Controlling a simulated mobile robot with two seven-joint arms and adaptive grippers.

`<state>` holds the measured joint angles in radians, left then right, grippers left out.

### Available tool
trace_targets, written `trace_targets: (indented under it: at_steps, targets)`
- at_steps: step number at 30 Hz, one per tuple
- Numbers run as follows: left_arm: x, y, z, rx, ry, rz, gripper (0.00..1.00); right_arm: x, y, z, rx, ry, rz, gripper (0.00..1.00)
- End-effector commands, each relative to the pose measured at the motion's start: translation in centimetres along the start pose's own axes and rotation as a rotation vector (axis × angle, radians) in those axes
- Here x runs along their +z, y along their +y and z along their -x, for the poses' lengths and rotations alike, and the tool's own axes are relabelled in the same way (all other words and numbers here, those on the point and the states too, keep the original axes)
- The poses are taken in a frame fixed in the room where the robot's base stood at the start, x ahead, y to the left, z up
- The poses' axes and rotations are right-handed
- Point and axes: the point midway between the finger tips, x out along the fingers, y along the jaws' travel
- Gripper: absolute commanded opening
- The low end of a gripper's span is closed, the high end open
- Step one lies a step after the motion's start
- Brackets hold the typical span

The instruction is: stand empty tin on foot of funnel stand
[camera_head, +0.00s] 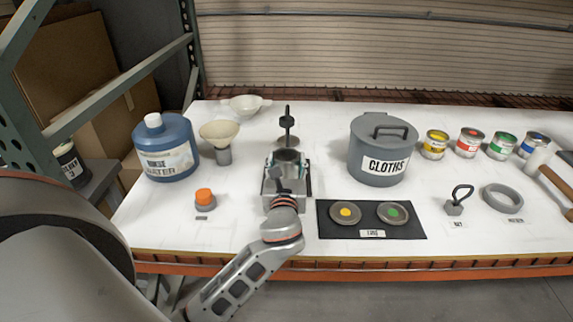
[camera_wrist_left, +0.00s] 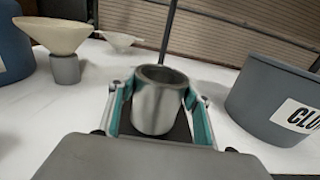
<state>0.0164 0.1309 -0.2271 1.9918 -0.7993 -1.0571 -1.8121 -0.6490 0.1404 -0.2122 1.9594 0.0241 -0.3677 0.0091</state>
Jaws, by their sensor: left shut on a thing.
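The empty tin (camera_wrist_left: 158,100) is a plain grey metal can, upright with its open mouth up, between the teal-lined fingers of my left gripper (camera_wrist_left: 160,108). In the head view the tin (camera_head: 288,158) shows at the end of my left gripper (camera_head: 287,168), which is shut on it. The funnel stand's thin dark post (camera_head: 287,116) rises just behind the tin, also in the left wrist view (camera_wrist_left: 168,32). A dark flat surface under the tin looks like the stand's foot (camera_wrist_left: 183,128), mostly hidden. I cannot tell whether the tin touches it. My right gripper is out of view.
A cream funnel (camera_head: 219,131) in a grey holder and a blue water jug (camera_head: 166,150) stand left. A grey CLOTHS bin (camera_head: 381,156) stands close on the right. A black mat (camera_head: 371,231) with two lids lies in front. Several paint tins line the right.

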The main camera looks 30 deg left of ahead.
Motion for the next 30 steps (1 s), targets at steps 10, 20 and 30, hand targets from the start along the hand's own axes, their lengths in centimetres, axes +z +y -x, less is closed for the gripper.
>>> trace_targets:
  at_steps: [10, 20, 30]
  targets:
    - [-0.8, 0.0, 0.0, 0.0, -0.002, 0.0, 0.26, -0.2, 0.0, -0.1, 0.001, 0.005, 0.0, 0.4]
    - [-1.1, 0.0, 0.0, 0.0, -0.001, 0.0, 0.65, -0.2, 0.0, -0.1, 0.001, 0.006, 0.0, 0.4]
    - [-1.0, -0.1, 1.2, -0.002, 0.001, 0.0, 0.65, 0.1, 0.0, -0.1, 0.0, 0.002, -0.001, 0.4]
